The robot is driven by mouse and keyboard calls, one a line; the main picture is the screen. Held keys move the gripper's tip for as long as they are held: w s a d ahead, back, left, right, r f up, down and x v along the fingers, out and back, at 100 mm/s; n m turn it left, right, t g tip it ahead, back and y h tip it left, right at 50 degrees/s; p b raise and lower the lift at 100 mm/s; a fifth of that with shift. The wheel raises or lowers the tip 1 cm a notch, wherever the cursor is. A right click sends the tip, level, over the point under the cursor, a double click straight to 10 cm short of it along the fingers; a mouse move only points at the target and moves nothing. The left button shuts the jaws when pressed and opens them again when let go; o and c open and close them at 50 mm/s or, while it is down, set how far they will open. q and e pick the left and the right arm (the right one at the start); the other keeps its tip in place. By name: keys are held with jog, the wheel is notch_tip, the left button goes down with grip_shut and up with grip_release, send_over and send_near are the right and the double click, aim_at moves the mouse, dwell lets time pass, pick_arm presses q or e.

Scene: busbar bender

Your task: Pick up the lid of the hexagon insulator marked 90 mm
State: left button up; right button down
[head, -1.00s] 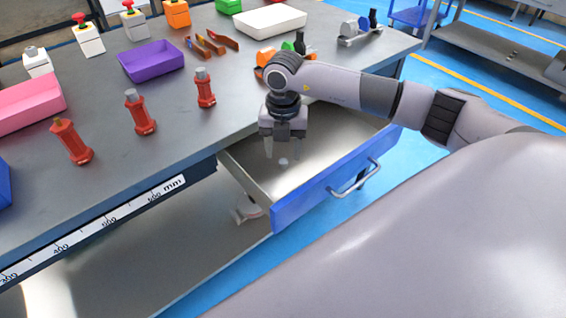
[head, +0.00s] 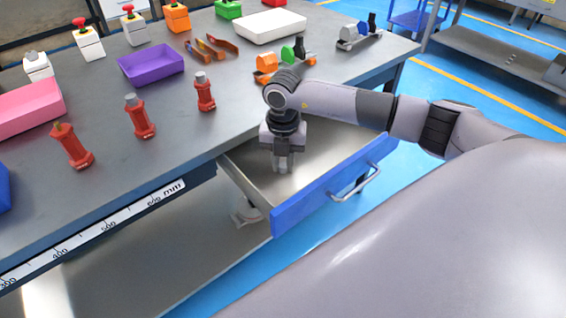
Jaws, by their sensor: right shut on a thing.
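My right gripper (head: 282,168) points down inside the open drawer (head: 330,185). Its fingers are close together, shut on a small pale grey piece that they now hide; I cannot tell for sure that it is a lid. Three red hexagon insulators stand on the table: a left one (head: 73,148) with a brownish-green top, a middle one (head: 139,118) and a right one (head: 205,93), both with grey tops. No 90 mm marking can be read on them. My left gripper is not in view.
The blue drawer front has a metal handle (head: 356,186). A ruler strip (head: 110,228) runs along the table edge. A purple tray (head: 151,65), a pink tray (head: 28,108) and a white tray (head: 261,26) stand on the table. Bare tabletop lies around the insulators.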

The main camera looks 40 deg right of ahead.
aim_at(283, 165)
notch_tip(283, 165, up, 20)
dwell(0.4)
dwell(0.8)
